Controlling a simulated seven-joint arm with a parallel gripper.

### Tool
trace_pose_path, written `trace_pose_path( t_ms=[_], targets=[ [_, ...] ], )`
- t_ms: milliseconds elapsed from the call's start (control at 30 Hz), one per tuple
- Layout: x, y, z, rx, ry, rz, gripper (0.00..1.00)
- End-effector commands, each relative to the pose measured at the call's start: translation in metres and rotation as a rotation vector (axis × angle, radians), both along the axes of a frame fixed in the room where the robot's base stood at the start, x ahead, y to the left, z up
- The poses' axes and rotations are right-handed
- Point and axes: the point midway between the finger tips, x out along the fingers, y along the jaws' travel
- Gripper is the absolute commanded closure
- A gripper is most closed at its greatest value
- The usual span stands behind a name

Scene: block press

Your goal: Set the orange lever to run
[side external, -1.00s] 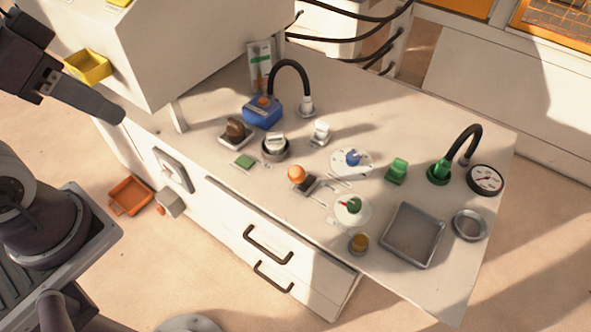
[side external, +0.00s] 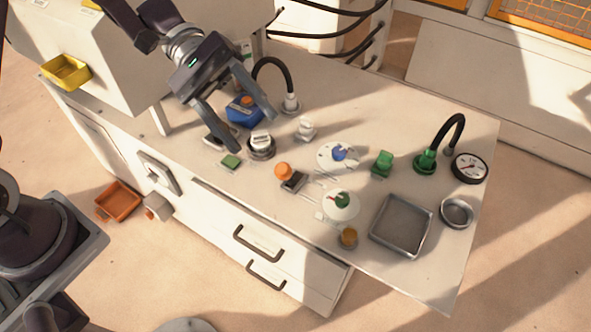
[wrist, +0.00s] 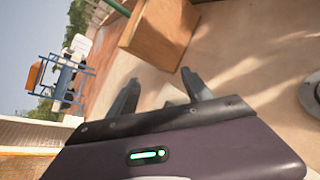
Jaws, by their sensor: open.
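The orange lever (side external: 283,171) has a round orange knob on a dark base, near the middle of the worktop in the side view. Small pale markings lie on the worktop to its right, too small to read. My gripper (side external: 253,135) is open and empty, above the back left of the worktop and up and left of the lever. The wrist view shows my open gripper fingers (wrist: 160,92) but not the lever.
A blue box (side external: 243,112) with a black hose, a white-topped knob (side external: 261,146) and a green block (side external: 231,162) stand near my gripper.

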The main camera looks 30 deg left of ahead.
Motion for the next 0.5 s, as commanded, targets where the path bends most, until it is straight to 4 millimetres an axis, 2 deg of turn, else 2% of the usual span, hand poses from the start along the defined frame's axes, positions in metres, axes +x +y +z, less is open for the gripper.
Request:
trace_pose_path(
  t_ms=[33,100,167,200,300,333,400,500],
  targets=[
    [0.023,-0.001,-0.025,-0.097,0.098,0.089,0.41],
    [0.055,0.002,-0.062,-0.225,0.209,0.237,0.41],
    [0.078,0.009,-0.101,-0.32,0.293,0.379,0.41],
    [0.09,0.016,-0.129,-0.372,0.343,0.478,0.41],
    [0.104,0.034,-0.199,-0.457,0.438,0.705,0.41],
    [0.104,0.038,-0.216,-0.473,0.458,0.76,0.41],
    [0.103,0.047,-0.247,-0.491,0.488,0.858,0.41],
    [0.101,0.053,-0.269,-0.498,0.508,0.929,0.41]
  ],
)
